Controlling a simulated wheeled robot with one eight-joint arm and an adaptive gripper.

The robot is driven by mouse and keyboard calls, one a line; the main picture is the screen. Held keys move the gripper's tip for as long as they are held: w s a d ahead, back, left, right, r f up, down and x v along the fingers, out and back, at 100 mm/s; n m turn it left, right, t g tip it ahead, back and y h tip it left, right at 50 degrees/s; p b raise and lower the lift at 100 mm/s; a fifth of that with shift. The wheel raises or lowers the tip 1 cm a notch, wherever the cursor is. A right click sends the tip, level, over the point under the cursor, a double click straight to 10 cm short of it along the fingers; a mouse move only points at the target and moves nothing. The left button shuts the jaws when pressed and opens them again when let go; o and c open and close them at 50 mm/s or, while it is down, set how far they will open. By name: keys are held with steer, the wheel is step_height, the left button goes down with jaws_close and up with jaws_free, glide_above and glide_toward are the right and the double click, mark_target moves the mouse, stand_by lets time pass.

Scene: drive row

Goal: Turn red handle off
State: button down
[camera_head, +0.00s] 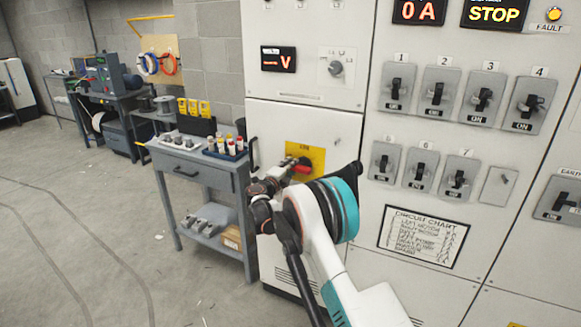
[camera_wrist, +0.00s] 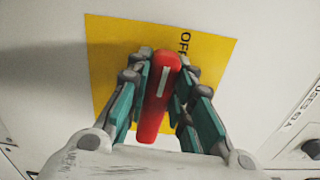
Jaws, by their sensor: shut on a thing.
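The red handle (camera_wrist: 158,95) sits on a yellow plate (camera_wrist: 104,60) fixed to the pale cabinet front. In the wrist view the handle stands nearly upright, tilted slightly, with its upper end toward the plate's "OFF" lettering. My gripper (camera_wrist: 160,75) is shut on it, with teal-padded fingers on both sides. In the head view the red handle (camera_head: 302,168) shows on the yellow plate (camera_head: 318,156), partly hidden by my gripper (camera_head: 286,178) and wrist.
A grey cart (camera_head: 206,176) with bottles and tools stands left of the cabinet. Numbered breaker switches (camera_head: 438,92) and a circuit chart (camera_head: 422,236) are on the cabinet to the right. The floor (camera_head: 75,220) at the left is open.

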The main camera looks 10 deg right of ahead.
steer(key=shift+d+f+n, duration=0.25)
steer(key=shift+n, duration=0.25)
steer(key=c, duration=1.4)
jaws_free()
steer(key=shift+a, duration=0.1)
steer(key=shift+s+a, duration=0.15)
steer(key=shift+s, duration=0.05)
steer(key=v, duration=1.1)
steer(key=shift+s, duration=0.2)
